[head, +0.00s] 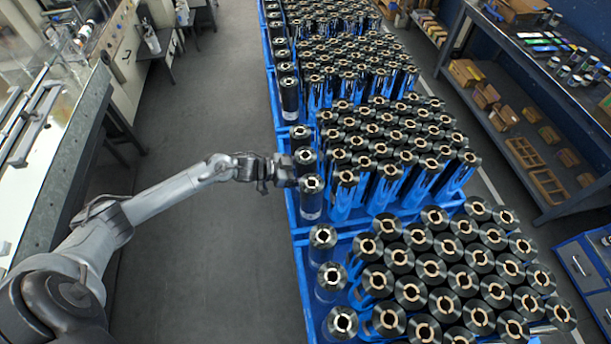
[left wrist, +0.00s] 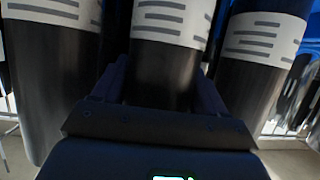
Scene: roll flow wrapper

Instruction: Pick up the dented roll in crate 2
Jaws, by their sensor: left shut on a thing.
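My left gripper (head: 288,172) reaches in level from the left at the left wall of the middle blue crate (head: 292,208). It is shut on a dark roll (head: 306,157), the middle one of three standing along that crate's left side. In the left wrist view the held roll (left wrist: 162,75) stands upright between the fingers, black below with a white grey-striped label above. The fingers partly hide its lower part. No dent shows on the visible side, and I cannot read a crate number. My right gripper is not in view.
Neighbouring rolls stand close on both sides of the held one, left (left wrist: 50,80) and right (left wrist: 255,70) in the wrist view. More packed crates lie nearer (head: 300,262) and farther (head: 270,75). The grey floor (head: 215,260) left of the crates is clear. A shelf rack (head: 540,130) stands at right.

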